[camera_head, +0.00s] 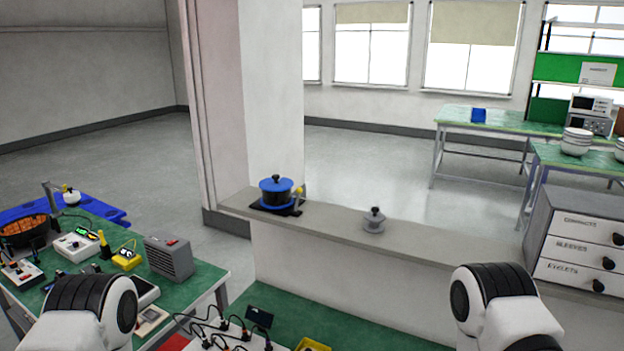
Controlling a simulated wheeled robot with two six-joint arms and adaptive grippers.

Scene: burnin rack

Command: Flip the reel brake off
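A blue reel-like drum (276,190) with a black knob on top stands on a black base plate on the narrow grey ledge, near the ledge's left end. A small yellow-tipped lever (298,191) stands up at its right side; its exact setting is too small to tell. Only the black and white links of my two arms show, at the lower left and lower right, well apart from the drum. Neither of my grippers is in the picture.
A grey knobbed object (374,220) sits on the ledge (430,240) right of the drum. A drawer cabinet (578,240) stands at right. A pillar rises behind the ledge's left end.

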